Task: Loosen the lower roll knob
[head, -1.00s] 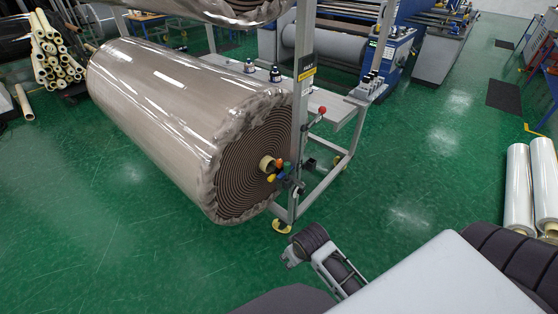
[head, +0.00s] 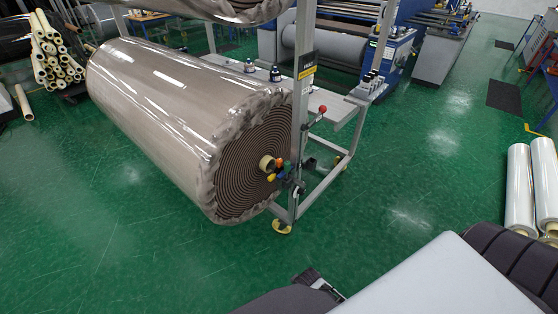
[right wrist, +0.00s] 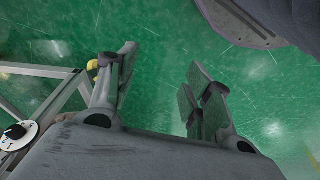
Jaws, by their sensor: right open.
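The lower roll (head: 150,105) is a large brown roll in clear wrap, its spiral end facing front right in the head view. Which one is the roll knob I cannot tell. A white round dial (right wrist: 15,135) with a black centre and letters shows on a grey frame in the right wrist view. My right gripper (right wrist: 163,75) is open and empty over green floor, apart from the dial. My left gripper is not in view.
The grey upright post (head: 304,90) and its low frame with yellow feet (head: 282,227) stand right of the roll. A red ball-ended lever (head: 322,109) sticks out there. Wrapped white rolls (head: 520,185) stand at the right.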

